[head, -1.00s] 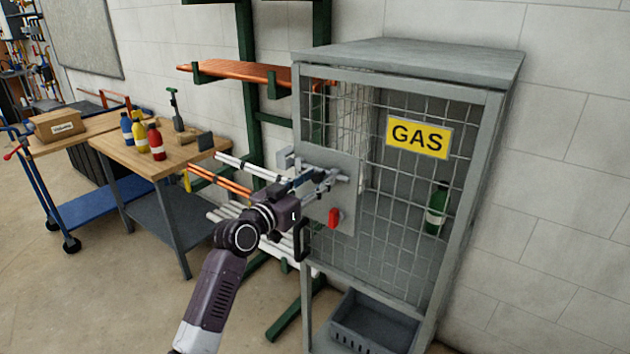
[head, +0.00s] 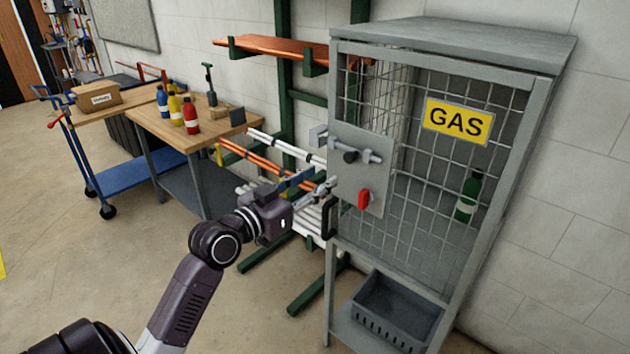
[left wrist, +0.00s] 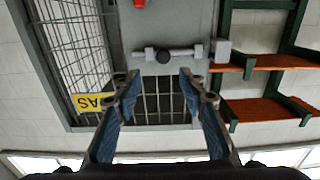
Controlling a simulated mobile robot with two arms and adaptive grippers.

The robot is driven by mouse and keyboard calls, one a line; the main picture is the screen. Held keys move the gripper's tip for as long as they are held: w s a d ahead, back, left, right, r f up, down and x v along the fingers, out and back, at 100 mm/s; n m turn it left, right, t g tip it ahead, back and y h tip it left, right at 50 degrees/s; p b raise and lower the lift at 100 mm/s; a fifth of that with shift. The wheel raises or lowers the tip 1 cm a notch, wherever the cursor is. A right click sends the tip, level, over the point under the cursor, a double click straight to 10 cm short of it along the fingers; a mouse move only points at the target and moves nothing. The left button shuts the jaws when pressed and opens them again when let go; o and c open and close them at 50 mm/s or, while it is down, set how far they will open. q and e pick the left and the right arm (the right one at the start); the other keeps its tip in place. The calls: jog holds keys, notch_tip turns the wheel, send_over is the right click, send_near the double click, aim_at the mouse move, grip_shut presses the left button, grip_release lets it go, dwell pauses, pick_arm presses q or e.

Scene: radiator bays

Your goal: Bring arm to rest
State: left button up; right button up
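My left gripper (head: 318,183) is in front of the gas cage's door, to the left of its latch plate. In the left wrist view its two fingers (left wrist: 158,85) are spread wide with nothing between them. The sliding bolt (head: 350,156) with its dark knob lies across the plate, apart from the fingers; the bolt also shows beyond the fingertips in the left wrist view (left wrist: 165,55). The gas cage (head: 455,60) is grey mesh with a yellow GAS sign (head: 458,121). Its door looks closed. My right gripper is not in view.
A red handle (head: 363,199) and a black door pull (head: 329,218) are close to my left gripper. A green pipe rack (head: 287,110) stands behind. A wooden bench (head: 160,128) with bottles and a blue trolley (head: 118,176) stand left. The floor at front left is clear.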

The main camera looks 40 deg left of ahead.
pick_arm(q)
jog(key=shift+s, duration=0.2)
dwell(0.4)
